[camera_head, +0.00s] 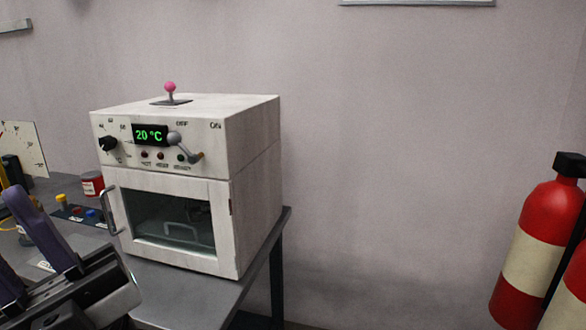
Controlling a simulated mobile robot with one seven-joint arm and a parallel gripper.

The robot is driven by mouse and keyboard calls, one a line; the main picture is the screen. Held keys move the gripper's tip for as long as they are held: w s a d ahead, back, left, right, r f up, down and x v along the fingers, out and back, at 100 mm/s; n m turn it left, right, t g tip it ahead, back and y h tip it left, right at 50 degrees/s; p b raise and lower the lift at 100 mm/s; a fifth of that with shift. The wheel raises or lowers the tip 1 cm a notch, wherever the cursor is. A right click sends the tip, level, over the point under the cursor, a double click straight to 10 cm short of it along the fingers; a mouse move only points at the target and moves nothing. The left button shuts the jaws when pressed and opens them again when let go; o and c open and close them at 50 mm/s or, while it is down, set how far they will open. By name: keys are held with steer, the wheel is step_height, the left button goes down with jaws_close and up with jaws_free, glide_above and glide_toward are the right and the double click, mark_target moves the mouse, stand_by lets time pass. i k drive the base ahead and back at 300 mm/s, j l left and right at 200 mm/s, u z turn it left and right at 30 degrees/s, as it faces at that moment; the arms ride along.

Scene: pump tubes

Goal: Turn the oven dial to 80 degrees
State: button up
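The white oven (255,165) stands on a metal table. Its black dial (108,143) is on the left of the front panel, with small printed marks around it. The green display (151,134) beside the dial reads 20 °C. A grey-knobbed lever switch (183,148) sits to the right of the display, below OFF and ON labels. The oven door (172,218) is closed. My gripper (22,225) is at the lower left, with two purple fingers spread apart and nothing visible between them. It is apart from the oven, below and left of the dial.
A pink-knobbed lever (170,88) stands on the oven top. The door handle (111,210) sticks out at the left. A red can (92,184) and a button panel (80,213) are on the metal table (195,290). Red fire extinguishers (535,245) stand at right.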

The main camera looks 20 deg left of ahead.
mark_target(107, 143)
steer(key=u, duration=1.45)
steer(key=i+j+u, duration=0.1)
steer(key=j+u, duration=0.3)
steer(key=l, duration=0.1)
